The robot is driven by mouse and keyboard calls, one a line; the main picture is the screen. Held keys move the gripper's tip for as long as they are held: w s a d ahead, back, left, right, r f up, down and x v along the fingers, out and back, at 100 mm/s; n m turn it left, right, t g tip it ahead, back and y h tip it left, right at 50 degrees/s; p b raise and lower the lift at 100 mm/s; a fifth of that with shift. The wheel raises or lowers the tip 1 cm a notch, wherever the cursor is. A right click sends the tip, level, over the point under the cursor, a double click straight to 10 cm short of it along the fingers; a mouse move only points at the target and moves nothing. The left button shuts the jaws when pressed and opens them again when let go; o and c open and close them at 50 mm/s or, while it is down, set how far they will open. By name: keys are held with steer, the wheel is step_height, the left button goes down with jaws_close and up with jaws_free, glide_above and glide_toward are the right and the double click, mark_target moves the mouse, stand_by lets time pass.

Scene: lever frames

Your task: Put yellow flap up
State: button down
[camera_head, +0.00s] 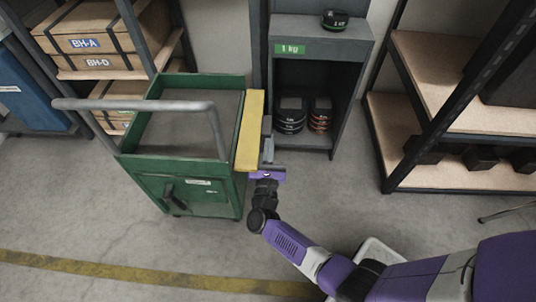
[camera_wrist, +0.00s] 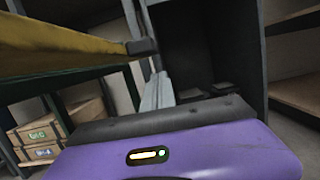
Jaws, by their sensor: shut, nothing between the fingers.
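The yellow flap (camera_head: 250,131) is a long narrow panel along the right side of the green cart (camera_head: 182,183). Its face is seen from above, and whether it lies flat or tilts is hard to tell. In the wrist view the yellow flap (camera_wrist: 65,45) crosses the upper left, above my gripper. My gripper (camera_head: 267,163) is beside the flap's near right end, low and close to it. In the wrist view my gripper (camera_wrist: 155,120) shows its purple body and dark front edge. It is shut and empty. Whether it touches the flap cannot be told.
A grey cabinet (camera_head: 350,50) with weights stands behind the cart. A shelf with boxes (camera_head: 95,30) is at the back left, and a black-framed rack (camera_head: 450,130) at the right. The cart's grey handle (camera_head: 140,105) spans its left.

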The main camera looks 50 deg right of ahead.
step_height(320, 180, up, 2)
steer(key=shift+r, duration=0.15)
